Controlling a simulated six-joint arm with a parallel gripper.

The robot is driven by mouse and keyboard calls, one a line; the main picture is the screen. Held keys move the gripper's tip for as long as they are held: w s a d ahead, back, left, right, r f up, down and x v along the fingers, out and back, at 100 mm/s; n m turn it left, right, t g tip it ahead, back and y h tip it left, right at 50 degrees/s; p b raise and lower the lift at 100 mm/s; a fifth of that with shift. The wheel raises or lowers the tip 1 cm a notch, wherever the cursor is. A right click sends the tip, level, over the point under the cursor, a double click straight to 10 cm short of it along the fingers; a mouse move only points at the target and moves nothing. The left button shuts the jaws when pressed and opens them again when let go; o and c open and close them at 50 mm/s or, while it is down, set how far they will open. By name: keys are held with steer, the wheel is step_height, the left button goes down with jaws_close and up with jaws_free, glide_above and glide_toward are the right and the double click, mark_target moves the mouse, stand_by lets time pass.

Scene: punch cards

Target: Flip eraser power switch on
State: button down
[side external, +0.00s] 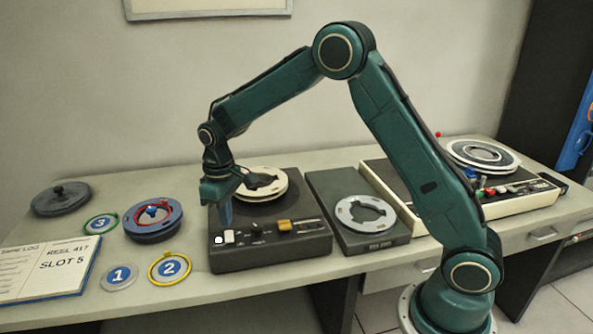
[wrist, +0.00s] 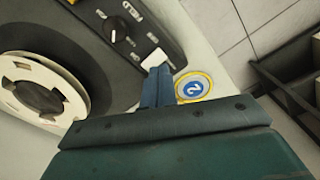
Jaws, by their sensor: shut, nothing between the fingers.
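The dark machine (side external: 272,252) at the middle of the desk has a white rocker-like switch (side external: 229,236) at the left of its sloped front panel. A round white spot (side external: 219,240), perhaps a lamp, is beside the switch. In the wrist view the white switch (wrist: 154,59) lies just beyond my fingertips, near a black knob (wrist: 110,30) labelled FIELD. My gripper (side external: 226,222) points down, shut and empty, right above the switch. Its blue fingers (wrist: 158,72) are together in the wrist view. I cannot tell whether they touch the switch, nor its position.
A cream reel (side external: 277,186) lies on the dark machine. A yellow-ringed disc (side external: 170,268) marked 2 and a disc (side external: 119,276) marked 1 lie to the left. A grey unit with a reel (side external: 362,240) stands right. An open logbook (side external: 45,270) lies far left.

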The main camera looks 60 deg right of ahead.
steer(key=shift+r, duration=1.15)
steer(key=s+d+r+m+t, duration=0.1)
steer(key=s+r+t, duration=0.2)
steer(key=s+r, duration=1.1)
steer(key=s+d+r+m+t, duration=0.1)
steer(key=s+m+t, duration=0.1)
steer(key=s, duration=1.6)
steer(key=shift+t, duration=0.3)
steer(key=shift+w, duration=0.2)
